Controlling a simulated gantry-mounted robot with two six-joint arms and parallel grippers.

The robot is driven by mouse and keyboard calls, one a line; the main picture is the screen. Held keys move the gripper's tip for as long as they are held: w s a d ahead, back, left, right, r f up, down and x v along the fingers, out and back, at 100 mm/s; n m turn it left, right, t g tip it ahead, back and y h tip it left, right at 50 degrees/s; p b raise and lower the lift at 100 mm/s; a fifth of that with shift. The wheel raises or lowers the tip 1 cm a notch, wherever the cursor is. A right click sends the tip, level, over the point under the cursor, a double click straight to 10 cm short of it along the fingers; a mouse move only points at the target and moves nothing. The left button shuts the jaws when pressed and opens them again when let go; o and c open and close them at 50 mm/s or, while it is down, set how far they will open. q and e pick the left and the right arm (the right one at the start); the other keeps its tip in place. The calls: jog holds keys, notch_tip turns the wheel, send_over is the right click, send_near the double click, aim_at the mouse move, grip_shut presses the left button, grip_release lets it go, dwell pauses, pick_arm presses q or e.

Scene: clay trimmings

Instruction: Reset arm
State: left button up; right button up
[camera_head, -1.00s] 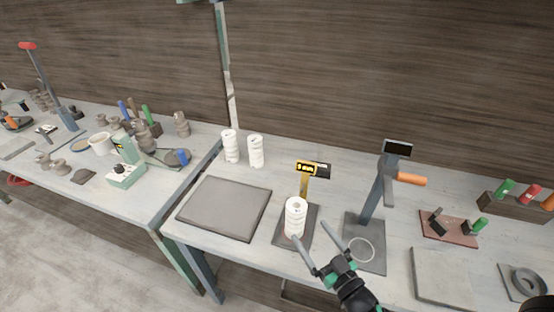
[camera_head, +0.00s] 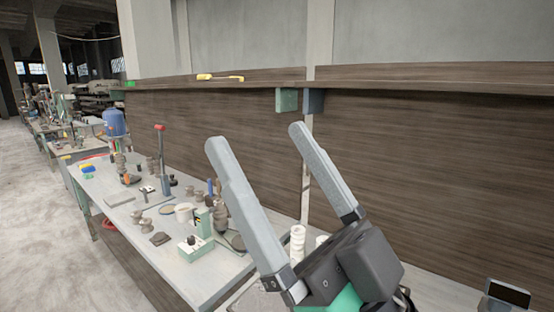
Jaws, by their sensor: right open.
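My right gripper (camera_head: 262,167) is large in the foreground of the head view. Its two grey fingers point up and stand wide apart, with nothing between them. It is raised in front of the wooden back panel, above the bench. The left gripper is not in view. Behind the right gripper's body, two white ribbed cylinders (camera_head: 297,243) stand on the near bench, the second one (camera_head: 321,240) partly hidden.
A shelf (camera_head: 390,79) runs along the wall above. A dark display (camera_head: 508,293) shows at the lower right.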

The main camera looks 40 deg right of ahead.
notch_tip(320, 180, up, 35)
jog(key=p, duration=3.5)
jog(key=shift+r, duration=0.15)
jog(key=shift+d+h, duration=0.15)
jog(key=shift+h, duration=0.15)
